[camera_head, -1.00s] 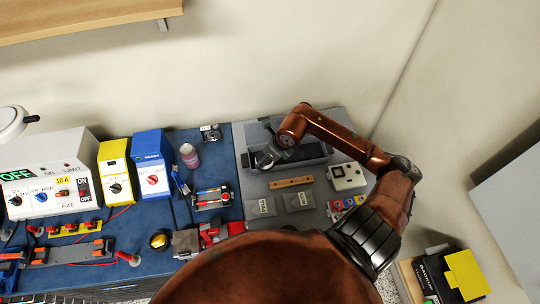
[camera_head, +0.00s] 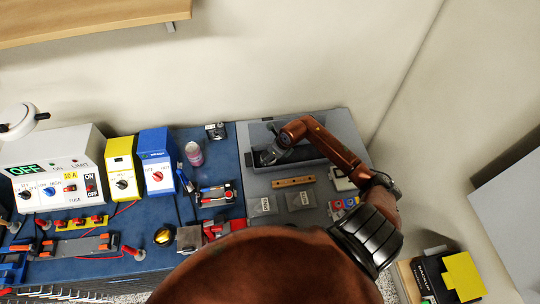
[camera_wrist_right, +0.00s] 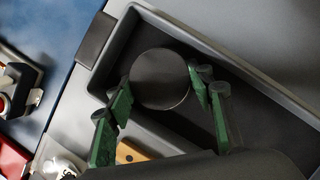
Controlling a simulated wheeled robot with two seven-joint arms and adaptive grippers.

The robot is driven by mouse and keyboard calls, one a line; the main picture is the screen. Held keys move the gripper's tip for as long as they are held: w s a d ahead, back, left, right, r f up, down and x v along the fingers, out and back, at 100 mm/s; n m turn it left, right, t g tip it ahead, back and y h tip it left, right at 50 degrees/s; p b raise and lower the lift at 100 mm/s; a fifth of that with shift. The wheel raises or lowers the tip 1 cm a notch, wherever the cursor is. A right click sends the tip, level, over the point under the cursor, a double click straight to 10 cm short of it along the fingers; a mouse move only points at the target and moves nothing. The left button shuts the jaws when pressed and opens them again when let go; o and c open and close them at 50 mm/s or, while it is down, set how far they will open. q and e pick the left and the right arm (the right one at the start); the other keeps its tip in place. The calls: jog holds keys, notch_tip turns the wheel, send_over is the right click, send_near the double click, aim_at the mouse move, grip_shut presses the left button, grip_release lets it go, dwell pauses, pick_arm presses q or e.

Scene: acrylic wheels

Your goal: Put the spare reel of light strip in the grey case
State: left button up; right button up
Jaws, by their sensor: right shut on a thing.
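The reel (camera_wrist_right: 160,79) is a dark, flat disc seen face-on in the right wrist view. My right gripper (camera_wrist_right: 160,88) is shut on it, with green fingers on opposite sides. The reel is over the inside of the grey case (camera_wrist_right: 205,42); I cannot tell whether it touches the floor. In the head view the grey case (camera_head: 308,150) stands at the back of the grey bench mat, and my right gripper (camera_head: 268,157) is at its left part. The reel is hard to make out there. My left gripper is not in view.
A wooden strip (camera_head: 293,183) and two grey labelled packets (camera_head: 262,205) lie in front of the case. A white box (camera_head: 341,180) is right of them, partly behind my arm. A pink-labelled bottle (camera_head: 194,154) stands left on the blue mat. The wall is close behind.

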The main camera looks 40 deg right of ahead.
jog(key=o, duration=1)
jog(key=shift+f, duration=0.1)
jog(key=shift+r, duration=0.3)
jog(key=shift+b+v, duration=0.9)
jog(key=shift+v, duration=5)
